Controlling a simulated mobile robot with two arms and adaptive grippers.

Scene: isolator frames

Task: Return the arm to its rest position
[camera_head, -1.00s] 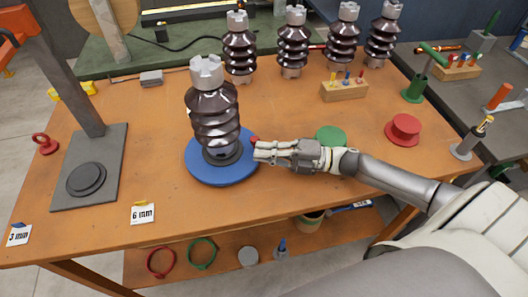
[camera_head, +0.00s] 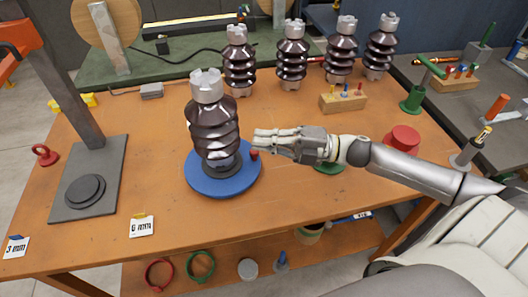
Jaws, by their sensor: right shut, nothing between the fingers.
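My right arm comes in from the right edge, and my right gripper (camera_head: 262,140) is shut and empty. It is over the wooden table (camera_head: 150,185), just right of a dark brown insulator (camera_head: 211,125). The insulator stands upright on a round blue base (camera_head: 205,187) with a small red knob (camera_head: 254,154) at its right rim. The fingertips appear close to the knob and insulator, and I cannot tell whether they touch. My left gripper is not in view.
Several more insulators (camera_head: 292,55) stand along the back. A wooden block with small pegs (camera_head: 343,102), a red spool (camera_head: 402,140) and a partly hidden green disc (camera_head: 328,168) lie around my right arm. A grey press stand (camera_head: 92,180) is at left.

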